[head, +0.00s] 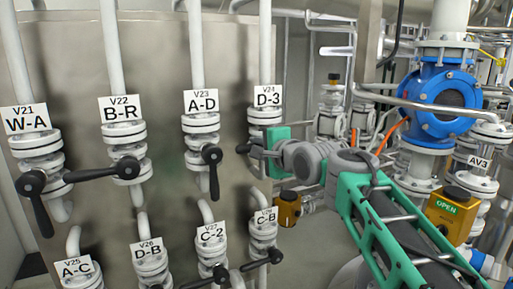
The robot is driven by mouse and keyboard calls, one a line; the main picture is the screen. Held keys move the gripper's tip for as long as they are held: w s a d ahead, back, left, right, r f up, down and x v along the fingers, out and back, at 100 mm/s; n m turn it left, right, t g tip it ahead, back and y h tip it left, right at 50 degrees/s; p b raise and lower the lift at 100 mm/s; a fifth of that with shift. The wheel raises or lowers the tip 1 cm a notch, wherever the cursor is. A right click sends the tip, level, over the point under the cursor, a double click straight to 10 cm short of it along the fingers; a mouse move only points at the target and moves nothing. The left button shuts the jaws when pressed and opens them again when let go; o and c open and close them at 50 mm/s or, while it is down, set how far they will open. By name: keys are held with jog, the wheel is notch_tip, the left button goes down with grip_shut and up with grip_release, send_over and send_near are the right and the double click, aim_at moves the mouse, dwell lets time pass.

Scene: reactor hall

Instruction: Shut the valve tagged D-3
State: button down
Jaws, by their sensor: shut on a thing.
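The tag D-3 (268,96), marked V24, hangs on the upper row's rightmost pipe. Its white flanged valve (265,117) sits just below the tag. The black handle (243,149) of this valve sticks out to the left at about level. My gripper (262,147) comes in from the right and is shut on this handle. The handle's end shows left of the jaws; its hub and the rest of it are hidden by the gripper.
Valve A-D (212,156) is close left, its lever hanging down. B-R's lever (90,174) points left; W-A's lever (42,215) hangs down. Valve C-B (264,235) is below my gripper. A blue valve (440,100) and an orange OPEN box (452,212) stand right.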

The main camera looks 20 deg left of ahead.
jog(key=c, duration=1.6)
grip_release()
jog(key=shift+r, duration=0.5)
jog(key=o, duration=0.3)
jog(key=shift+f, duration=0.25)
jog(key=shift+f, duration=0.15)
jog(key=b+v, duration=0.2)
jog(key=v, duration=0.5)
jog(key=shift+s+d, duration=0.25)
